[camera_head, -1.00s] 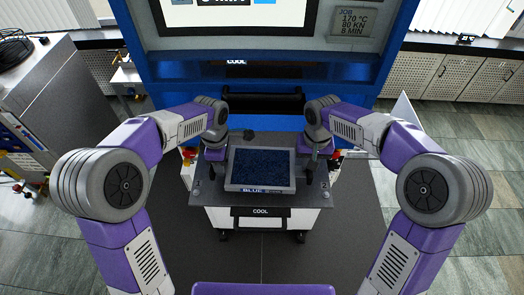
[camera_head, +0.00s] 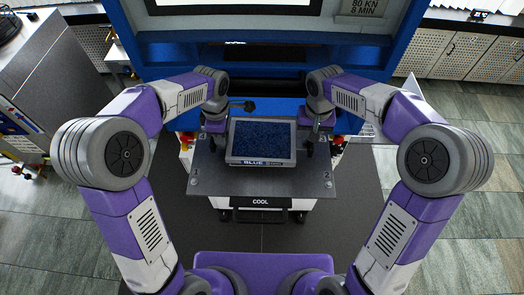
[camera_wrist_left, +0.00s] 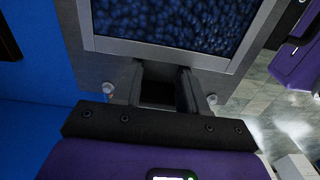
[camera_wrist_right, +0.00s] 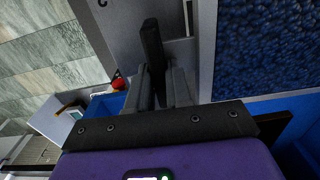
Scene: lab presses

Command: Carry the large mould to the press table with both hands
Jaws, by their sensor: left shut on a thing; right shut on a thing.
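The large mould (camera_head: 262,143) is a square grey frame filled with dark blue granules, with a BLUE label on its front edge. It looks level, over the grey table (camera_head: 262,184) marked COOL; I cannot tell how far it is above it. My left gripper (camera_head: 214,140) is shut on its left side, and my right gripper (camera_head: 310,143) is shut on its right side. The mould also shows in the left wrist view (camera_wrist_left: 180,18) and the right wrist view (camera_wrist_right: 262,45). The fingers partly hide the grip points.
The blue press (camera_head: 262,58) stands directly behind the table, with a dark opening. A grey cabinet (camera_head: 50,80) is at the left. Perforated cupboards (camera_head: 465,75) line the back right. Open tiled floor (camera_head: 460,200) lies at the right.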

